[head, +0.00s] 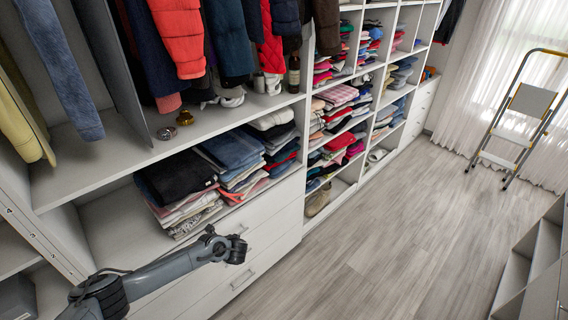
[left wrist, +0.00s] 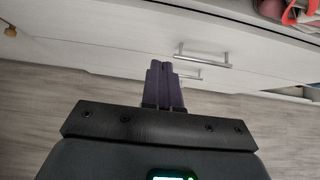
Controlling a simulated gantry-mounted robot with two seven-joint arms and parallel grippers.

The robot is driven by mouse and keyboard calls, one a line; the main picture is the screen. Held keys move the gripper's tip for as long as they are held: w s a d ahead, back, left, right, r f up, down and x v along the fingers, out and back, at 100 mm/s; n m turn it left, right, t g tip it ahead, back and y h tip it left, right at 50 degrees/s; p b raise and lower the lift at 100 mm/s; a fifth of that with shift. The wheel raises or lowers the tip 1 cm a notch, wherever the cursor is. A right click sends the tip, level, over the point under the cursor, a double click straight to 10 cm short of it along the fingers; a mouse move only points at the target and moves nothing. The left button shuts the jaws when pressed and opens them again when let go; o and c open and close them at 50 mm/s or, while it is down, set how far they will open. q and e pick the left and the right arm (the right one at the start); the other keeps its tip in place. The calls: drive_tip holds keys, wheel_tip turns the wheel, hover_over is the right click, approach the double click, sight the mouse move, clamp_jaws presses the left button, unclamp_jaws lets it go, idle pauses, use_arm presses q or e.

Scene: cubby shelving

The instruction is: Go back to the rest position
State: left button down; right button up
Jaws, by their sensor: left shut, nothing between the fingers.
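My left arm comes in from the lower left in the head view, and its gripper (head: 238,249) is in front of the white drawers below the folded clothes. In the left wrist view the two dark fingers of the left gripper (left wrist: 165,70) are together, with nothing between them. They point toward a white drawer front (left wrist: 110,50) with metal handles (left wrist: 205,61). I see a gap of floor (left wrist: 50,110) below the drawers in that view. My right gripper is in neither view.
Jackets (head: 178,35) hang above, with a bottle (head: 294,74) and small items on the upper shelf. The wood floor (head: 390,235) is clear. A stepladder (head: 515,125) stands by the curtain at the far right.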

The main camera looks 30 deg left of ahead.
use_arm(q)
drive_tip(key=s+d+f+m+g+h, duration=0.1)
drive_tip(key=s+d+f+g+h, duration=0.1)
drive_tip(key=s+d+f, duration=1.05)
drive_tip(key=s+d+f+n+h, duration=0.1)
drive_tip(key=s+d+n+h, duration=0.15)
drive_tip(key=s+d, duration=0.6)
drive_tip(key=s+d+n+h, duration=0.1)
drive_tip(key=s+d+h, duration=0.3)
drive_tip(key=d, duration=0.8)
drive_tip(key=s+d+r+n, duration=0.3)
drive_tip(key=r+n, duration=0.2)
drive_tip(key=r, duration=0.2)
drive_tip(key=w+a+r+n+t+p, duration=0.1)
drive_tip(key=r+n+p, duration=0.4)
drive_tip(key=r+p, duration=1)
drive_tip(key=w+a+r+n+t+p, duration=0.2)
drive_tip(key=r+n+p, duration=0.4)
drive_tip(key=r+p, duration=1)
wheel_tip(320, 180, up, 16)
drive_tip(key=shift+w+a+r+h, duration=0.1)
drive_tip(key=shift+w+a+h, duration=0.1)
drive_tip(key=shift+a+h, duration=0.3)
